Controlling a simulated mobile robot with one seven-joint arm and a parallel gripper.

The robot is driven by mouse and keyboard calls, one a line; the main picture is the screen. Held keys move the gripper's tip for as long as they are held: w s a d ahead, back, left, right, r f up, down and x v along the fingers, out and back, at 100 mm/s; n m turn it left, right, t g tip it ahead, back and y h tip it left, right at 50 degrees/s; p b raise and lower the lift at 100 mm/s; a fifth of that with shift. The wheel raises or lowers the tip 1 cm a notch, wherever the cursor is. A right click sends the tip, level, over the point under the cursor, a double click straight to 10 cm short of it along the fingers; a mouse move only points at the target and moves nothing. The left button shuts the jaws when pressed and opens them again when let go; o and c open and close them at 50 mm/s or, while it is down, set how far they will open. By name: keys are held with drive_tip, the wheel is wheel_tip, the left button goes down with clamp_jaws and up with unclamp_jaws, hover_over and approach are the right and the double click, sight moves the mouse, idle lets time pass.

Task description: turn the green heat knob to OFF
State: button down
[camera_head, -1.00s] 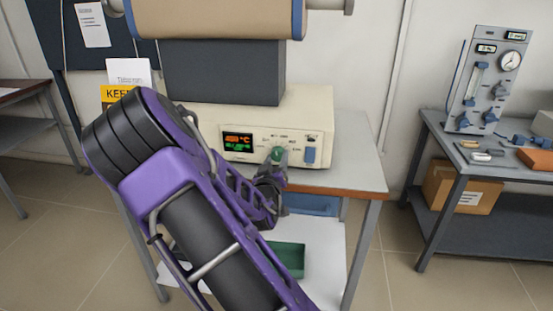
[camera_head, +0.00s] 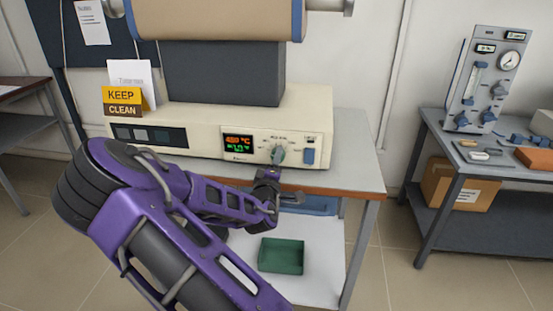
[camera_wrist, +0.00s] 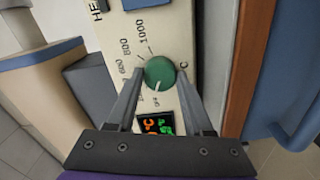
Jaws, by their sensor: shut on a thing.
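The green heat knob (camera_head: 279,155) is on the front panel of the cream furnace controller (camera_head: 220,112). In the wrist view the knob (camera_wrist: 160,73) sits between the two grey fingers of my gripper (camera_wrist: 160,78), which is shut on it. A white pointer line on the knob points down in that view, towards small lettering that I cannot read clearly. Dial labels 1000 and 800 show above and to the left of it. In the head view my gripper (camera_head: 277,163) reaches the knob from below.
A lit display (camera_head: 238,144) is left of the knob and a blue switch (camera_head: 309,156) is right of it. A KEEP CLEAN sign (camera_head: 122,101) stands at the left. A green tray (camera_head: 281,256) sits on the lower shelf. Another bench stands at the right.

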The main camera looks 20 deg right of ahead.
drive_tip(key=shift+n, duration=1)
drive_tip(key=shift+c, duration=1.5)
unclamp_jaws()
drive_tip(key=p+v, duration=0.6)
drive_tip(key=v, duration=1.1)
drive_tip(key=shift+s+p, duration=0.2)
drive_tip(key=shift+p, duration=0.2)
